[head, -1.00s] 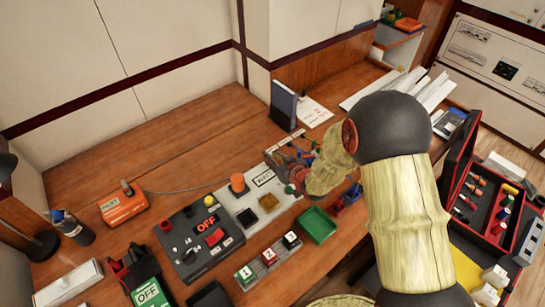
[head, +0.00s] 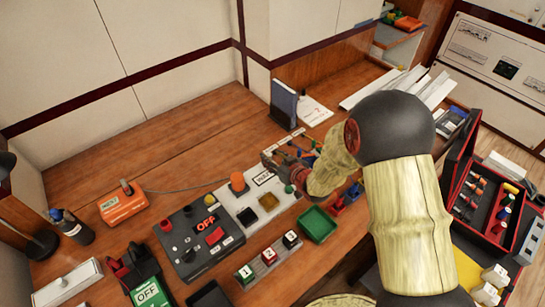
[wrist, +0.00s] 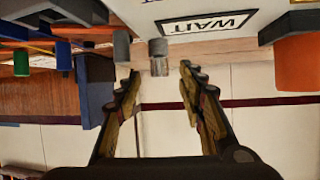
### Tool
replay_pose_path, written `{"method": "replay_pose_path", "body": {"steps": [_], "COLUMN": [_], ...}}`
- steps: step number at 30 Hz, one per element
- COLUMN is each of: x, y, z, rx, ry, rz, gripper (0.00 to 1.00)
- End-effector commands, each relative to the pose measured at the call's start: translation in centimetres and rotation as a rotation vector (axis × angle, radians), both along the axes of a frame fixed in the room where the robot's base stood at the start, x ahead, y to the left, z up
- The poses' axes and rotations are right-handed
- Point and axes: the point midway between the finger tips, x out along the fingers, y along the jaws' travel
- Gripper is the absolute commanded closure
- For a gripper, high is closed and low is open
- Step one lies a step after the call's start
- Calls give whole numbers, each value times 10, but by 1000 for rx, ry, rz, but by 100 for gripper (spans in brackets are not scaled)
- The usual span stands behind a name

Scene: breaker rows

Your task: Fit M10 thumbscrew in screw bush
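My gripper (wrist: 160,78) is open in the wrist view, its two fingers apart with nothing clasped between them. A small grey cylinder (wrist: 158,48) stands out beyond the fingertips, near the WAIT label, with a lighter section on its end. I cannot tell whether it is the M10 thumbscrew, the screw bush or both together. Another grey part (wrist: 122,45) sits left of it. In the head view my gripper (head: 270,160) is at the far end of the white panel (head: 238,204), by the WAIT label (head: 263,178). The arm hides part of that area.
An orange knob (head: 237,183) stands on the panel near the label; a large orange part (wrist: 298,62) is right in the wrist view. A dark blue upright box (head: 284,104) stands behind. A green tray (head: 318,225) and numbered buttons (head: 268,256) lie nearer. Bare desk (head: 180,135) lies left.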

Motion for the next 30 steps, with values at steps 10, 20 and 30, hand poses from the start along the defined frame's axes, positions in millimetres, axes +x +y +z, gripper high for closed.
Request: {"method": "replay_pose_path", "body": {"steps": [10,20,30], "x": [-48,-86,-92], "y": [-23,-41,-43], "z": [27,47,50], "rx": [1,0,0], "ry": [-3,-3,-1], "rz": [-3,-1,-1], "gripper": [60,60,60]}}
